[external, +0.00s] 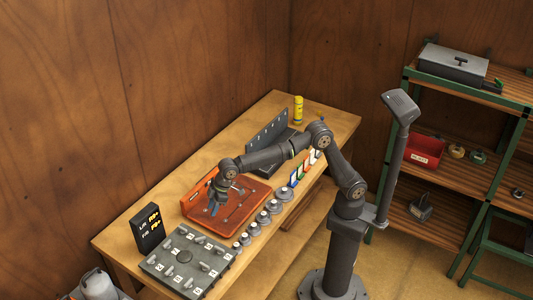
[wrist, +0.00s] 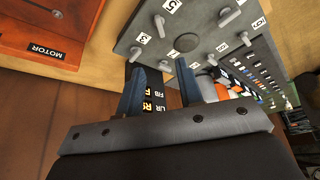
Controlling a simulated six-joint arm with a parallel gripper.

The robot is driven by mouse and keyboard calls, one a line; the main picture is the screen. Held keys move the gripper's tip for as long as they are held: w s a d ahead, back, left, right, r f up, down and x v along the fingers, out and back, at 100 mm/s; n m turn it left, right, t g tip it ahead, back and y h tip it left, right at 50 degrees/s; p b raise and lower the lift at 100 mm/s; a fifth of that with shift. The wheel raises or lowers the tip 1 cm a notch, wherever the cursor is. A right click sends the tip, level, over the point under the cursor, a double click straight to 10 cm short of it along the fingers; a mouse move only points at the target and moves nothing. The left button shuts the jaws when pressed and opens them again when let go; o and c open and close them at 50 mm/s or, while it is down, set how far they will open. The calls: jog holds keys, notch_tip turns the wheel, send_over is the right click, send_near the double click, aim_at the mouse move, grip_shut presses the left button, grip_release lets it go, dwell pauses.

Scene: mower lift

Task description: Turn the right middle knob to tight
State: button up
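A grey panel (external: 197,257) lies at the near left end of the bench. It carries several small grey lever knobs with numbered white labels around a dark round disc (external: 183,256). In the wrist view the panel (wrist: 205,33) is at the top, with knobs such as one beside the disc (wrist: 227,17) and one near the left finger (wrist: 160,25). I cannot tell which knob is the right middle one. My gripper (external: 214,207) is over the orange tray, apart from the panel. In the wrist view my gripper (wrist: 160,88) has two spread blue-grey fingers with nothing held between them.
A black box with lit orange readouts (external: 148,232) stands behind the panel. The orange tray (external: 242,207) lies beside it, marked MOTOR in the wrist view (wrist: 45,52). Several round grey pieces (external: 264,217) line the bench's front edge. A yellow can (external: 298,109) stands far back.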

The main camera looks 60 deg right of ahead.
aim_at(201, 238)
jog(key=x, duration=1.7)
jog(key=shift+f, duration=0.1)
grip_shut()
